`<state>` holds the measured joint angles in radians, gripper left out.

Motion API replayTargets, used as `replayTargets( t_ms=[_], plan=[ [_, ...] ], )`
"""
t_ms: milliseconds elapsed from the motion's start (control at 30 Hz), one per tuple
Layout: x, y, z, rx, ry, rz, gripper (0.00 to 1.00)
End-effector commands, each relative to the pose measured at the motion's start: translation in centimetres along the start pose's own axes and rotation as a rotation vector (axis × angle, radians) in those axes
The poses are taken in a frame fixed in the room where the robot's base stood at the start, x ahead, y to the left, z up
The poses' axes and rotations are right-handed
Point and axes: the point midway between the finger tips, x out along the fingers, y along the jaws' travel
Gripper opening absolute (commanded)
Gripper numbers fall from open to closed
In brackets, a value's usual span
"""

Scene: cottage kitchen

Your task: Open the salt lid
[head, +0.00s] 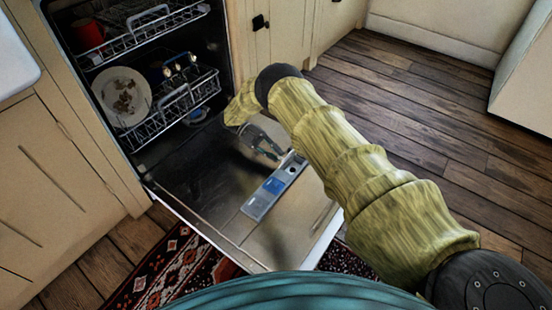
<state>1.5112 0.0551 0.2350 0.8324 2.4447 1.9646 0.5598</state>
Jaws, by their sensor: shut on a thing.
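The dishwasher door (205,180) lies folded down, its metal inner face up. A long dispenser panel (262,201) with a blue patch and a small dark round spot is set in it. My gripper (276,154) is low over the door, at the far end of this panel. Its fingers are shut on a small part there, which seems to be the salt lid. The lid is mostly hidden by the fingers and too small to make out, so I cannot tell how far it is raised.
The dishwasher's lower rack (172,108) holds a dirty plate (121,96), and the upper rack (140,32) holds a red cup (87,36). Cabinets flank the machine. A patterned rug (178,268) lies by the door. The wooden floor (430,110) on the right is clear.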

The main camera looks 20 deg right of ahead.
Motion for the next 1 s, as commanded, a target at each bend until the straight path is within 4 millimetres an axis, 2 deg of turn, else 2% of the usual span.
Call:
replayTargets(
  t_ms=[33, 867, 900, 1000],
  plan=[
    [-0.03, 0.66, 0.14, -0.004, 0.007, -0.01, 0.0],
    [-0.23, 0.6, 0.12, -0.006, 0.047, -0.044, 0.0],
    [-0.23, 0.6, 0.12, -0.006, 0.046, -0.044, 0.23],
    [-0.2, 0.52, 0.14, -0.005, 0.047, -0.044, 0.4]
  ],
)
